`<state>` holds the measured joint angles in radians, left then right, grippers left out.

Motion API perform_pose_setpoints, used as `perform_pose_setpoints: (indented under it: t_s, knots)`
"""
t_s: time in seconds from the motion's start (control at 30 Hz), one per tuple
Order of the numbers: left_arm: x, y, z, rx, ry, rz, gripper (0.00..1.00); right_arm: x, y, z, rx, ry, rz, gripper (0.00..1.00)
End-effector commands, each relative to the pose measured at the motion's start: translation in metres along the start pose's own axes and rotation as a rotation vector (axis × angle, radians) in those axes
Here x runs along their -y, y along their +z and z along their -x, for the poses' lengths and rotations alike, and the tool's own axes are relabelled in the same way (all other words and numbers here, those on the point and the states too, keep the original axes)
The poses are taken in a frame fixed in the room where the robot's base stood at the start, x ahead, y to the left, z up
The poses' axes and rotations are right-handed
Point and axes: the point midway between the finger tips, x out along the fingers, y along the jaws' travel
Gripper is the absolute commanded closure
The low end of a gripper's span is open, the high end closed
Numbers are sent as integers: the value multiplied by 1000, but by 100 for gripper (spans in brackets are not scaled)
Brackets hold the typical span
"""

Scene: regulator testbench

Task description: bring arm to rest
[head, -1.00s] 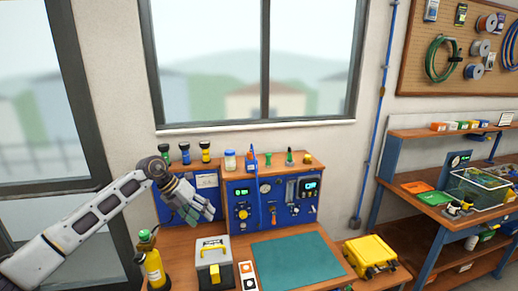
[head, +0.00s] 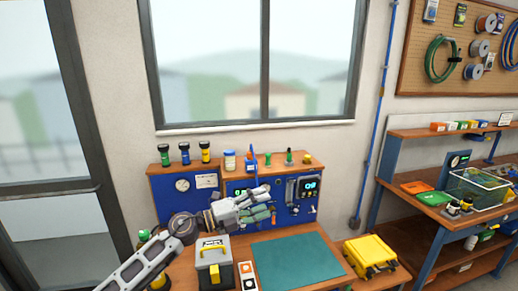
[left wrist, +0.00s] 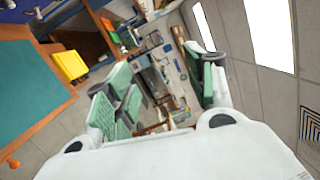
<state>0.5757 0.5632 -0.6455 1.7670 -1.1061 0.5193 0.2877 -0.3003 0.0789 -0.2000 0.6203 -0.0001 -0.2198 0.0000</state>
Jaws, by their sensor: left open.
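My left gripper (head: 272,206) is in front of the blue regulator panel (head: 300,212), above the back of the bench, with its fingers pointing right in the head view. In the left wrist view its green-padded fingers (left wrist: 165,92) are spread apart with nothing between them. The gripper and wrist hide the middle of the panel. My left forearm comes up from the bottom left and hides most of the yellow cylinder (head: 160,280). My right gripper is not in view.
A grey and yellow case (head: 213,265) stands just below the wrist. A green mat (head: 297,260) lies clear on the bench (head: 240,242). A yellow case (head: 371,254) sits at the right. Several small items line the panel's top shelf.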

Motion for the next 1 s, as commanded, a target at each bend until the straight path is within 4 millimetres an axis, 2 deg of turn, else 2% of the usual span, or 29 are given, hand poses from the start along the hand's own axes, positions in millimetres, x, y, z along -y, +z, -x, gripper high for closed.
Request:
perform_pose_setpoints:
  t_s: [0.2, 0.47, 0.77, 1.0]
  knots:
    - [15, 6, 6, 168, -150, 145, 45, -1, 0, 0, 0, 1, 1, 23]
    - [18, 22, 31, 393, -278, 335, 45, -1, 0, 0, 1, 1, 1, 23]
    - [-7, 40, 77, 671, -356, 576, 45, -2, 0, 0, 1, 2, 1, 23]
    - [-45, 43, 123, 900, -361, 778, 45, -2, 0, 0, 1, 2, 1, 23]
